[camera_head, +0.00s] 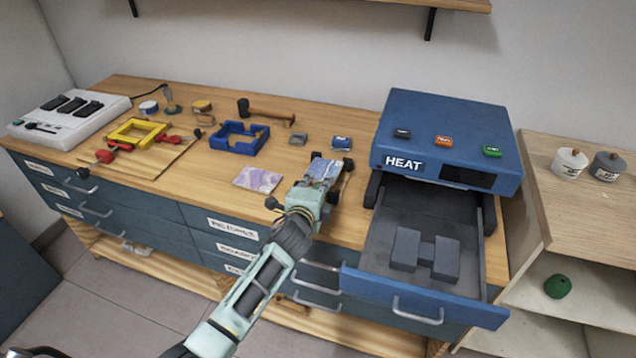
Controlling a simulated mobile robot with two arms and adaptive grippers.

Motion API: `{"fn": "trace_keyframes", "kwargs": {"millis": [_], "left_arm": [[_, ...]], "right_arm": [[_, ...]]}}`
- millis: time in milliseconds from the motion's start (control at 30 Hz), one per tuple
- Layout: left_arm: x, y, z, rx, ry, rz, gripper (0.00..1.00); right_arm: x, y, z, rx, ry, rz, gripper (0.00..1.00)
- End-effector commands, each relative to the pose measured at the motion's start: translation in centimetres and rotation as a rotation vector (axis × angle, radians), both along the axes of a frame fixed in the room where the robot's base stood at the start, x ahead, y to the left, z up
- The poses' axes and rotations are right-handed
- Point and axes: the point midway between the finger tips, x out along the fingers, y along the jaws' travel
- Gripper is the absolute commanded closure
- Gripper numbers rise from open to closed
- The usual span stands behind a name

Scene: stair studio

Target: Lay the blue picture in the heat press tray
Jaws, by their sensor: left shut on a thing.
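My left gripper (330,178) reaches in from below over the front of the bench, just left of the heat press. It is shut on a small, mostly blue picture (323,169), partly covered by the fingers. The blue heat press (440,140) is marked HEAT and has three coloured buttons on top. Its tray (383,238) is pulled out like a drawer, to the right of my gripper. A dark grey H-shaped block (427,253) sits in the tray.
A purple-toned picture (258,179) lies on the bench left of my gripper. A blue frame (238,136), a yellow frame (136,132), a mallet (265,112) and a white switch box (66,118) stand further left. A shelf unit (545,195) stands at the right.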

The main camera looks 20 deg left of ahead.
Motion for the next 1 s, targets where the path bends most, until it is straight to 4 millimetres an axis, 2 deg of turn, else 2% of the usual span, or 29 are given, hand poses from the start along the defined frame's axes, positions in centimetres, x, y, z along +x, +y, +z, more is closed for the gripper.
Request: {"fn": "trace_keyframes", "kwargs": {"millis": [167,500,1000], "left_arm": [[-0.4,0.0,0.3,0.000,-0.001,-0.001,1.00],[-5.1,-0.3,2.4,-0.001,-0.003,-0.002,1.00],[-12.2,-0.5,4.8,-0.001,-0.004,-0.001,1.00]], "right_arm": [[0.0,-0.1,0.5,-0.001,0.001,0.000,0.74],[0.0,-0.1,4.2,-0.001,0.001,0.000,0.74],[0.0,0.0,8.1,0.000,0.001,0.001,0.74]]}}
